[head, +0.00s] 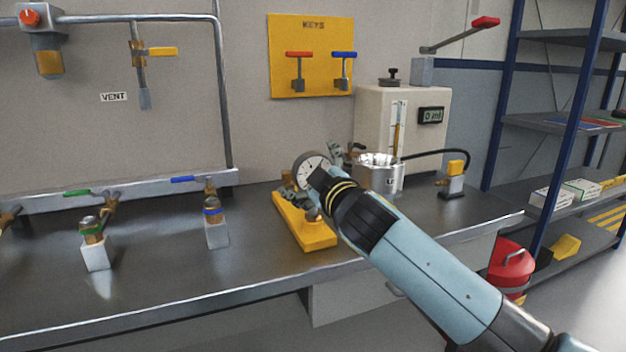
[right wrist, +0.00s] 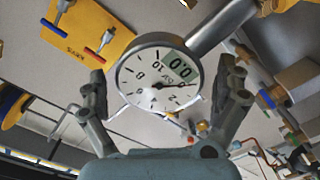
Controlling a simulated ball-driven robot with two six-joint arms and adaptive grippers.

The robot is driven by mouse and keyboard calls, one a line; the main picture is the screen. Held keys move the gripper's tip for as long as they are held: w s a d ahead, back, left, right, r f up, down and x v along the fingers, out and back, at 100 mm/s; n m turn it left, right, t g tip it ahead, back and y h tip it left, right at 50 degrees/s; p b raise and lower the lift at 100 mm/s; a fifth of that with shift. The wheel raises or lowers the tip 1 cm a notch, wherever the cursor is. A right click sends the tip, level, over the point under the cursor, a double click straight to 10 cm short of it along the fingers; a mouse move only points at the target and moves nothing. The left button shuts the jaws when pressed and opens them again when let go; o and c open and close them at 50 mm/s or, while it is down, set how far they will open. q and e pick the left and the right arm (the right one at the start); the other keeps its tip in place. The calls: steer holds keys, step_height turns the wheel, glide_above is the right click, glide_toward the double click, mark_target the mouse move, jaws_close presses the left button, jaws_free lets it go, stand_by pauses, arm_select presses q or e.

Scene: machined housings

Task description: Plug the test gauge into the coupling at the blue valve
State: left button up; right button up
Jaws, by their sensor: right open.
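The test gauge (head: 309,161), with a round white dial, stands at the yellow block (head: 303,231) on the bench. My right gripper (head: 313,175) is open, with one finger on each side of the gauge. In the right wrist view the gauge (right wrist: 158,78) lies between the spread fingers of my right gripper (right wrist: 163,80), with gaps on both sides. The valve with the blue handle (head: 184,179) is on the rail to the left. Its blue-ringed coupling (head: 212,207) sits above a white block. The gauge's lower end is hidden. My left gripper is out of view.
A green-handled valve (head: 77,193) with a coupling (head: 91,228) is farther left. A metal cup (head: 379,171) and a cream-coloured unit (head: 402,118) stand behind my right gripper. The bench (head: 160,260) is clear between the blue valve and the yellow block.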

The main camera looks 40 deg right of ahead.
steer(key=c, duration=1.4)
steer(key=shift+r, duration=0.1)
